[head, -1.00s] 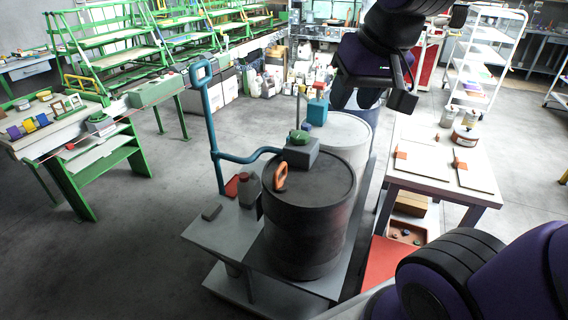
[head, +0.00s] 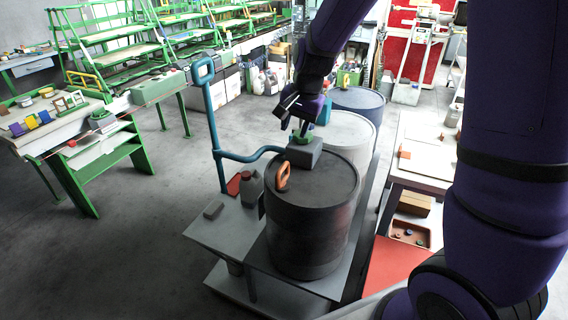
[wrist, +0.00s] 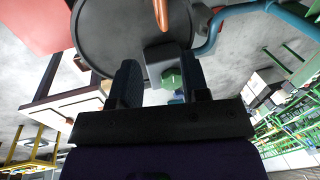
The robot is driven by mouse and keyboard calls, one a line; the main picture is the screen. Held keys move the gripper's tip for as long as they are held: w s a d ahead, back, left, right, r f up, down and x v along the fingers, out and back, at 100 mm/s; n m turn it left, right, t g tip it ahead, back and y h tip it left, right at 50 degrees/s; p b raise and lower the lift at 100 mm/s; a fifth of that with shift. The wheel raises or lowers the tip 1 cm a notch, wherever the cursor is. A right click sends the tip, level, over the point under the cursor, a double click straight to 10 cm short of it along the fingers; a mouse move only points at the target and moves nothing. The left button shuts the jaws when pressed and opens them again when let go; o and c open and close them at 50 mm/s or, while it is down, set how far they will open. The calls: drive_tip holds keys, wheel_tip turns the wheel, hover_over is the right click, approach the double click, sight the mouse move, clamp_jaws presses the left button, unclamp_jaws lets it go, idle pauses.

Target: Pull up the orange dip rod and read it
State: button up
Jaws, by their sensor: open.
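In the wrist view the orange handle (wrist: 161,14) is at the top edge, partly cut off. My gripper (head: 295,114) is open and empty, above and behind the dark drum, apart from the orange handle. In the wrist view its two fingers (wrist: 160,68) are spread, with a grey block (wrist: 165,65) and its green knob (wrist: 171,78) beyond them.
A blue pump handle (head: 212,125) rises left of the dark drum, its pipe crossing to the grey block. A white drum (head: 340,140) and a blue drum (head: 358,103) stand behind. A table (head: 425,150) is at right.

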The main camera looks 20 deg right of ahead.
sight(283, 166)
drive_tip(key=shift+m, duration=0.4)
drive_tip(key=x, duration=0.9)
drive_tip(key=w+x, duration=0.1)
drive_tip(key=x, duration=0.4)
drive_tip(key=shift+r, duration=0.1)
clamp_jaws()
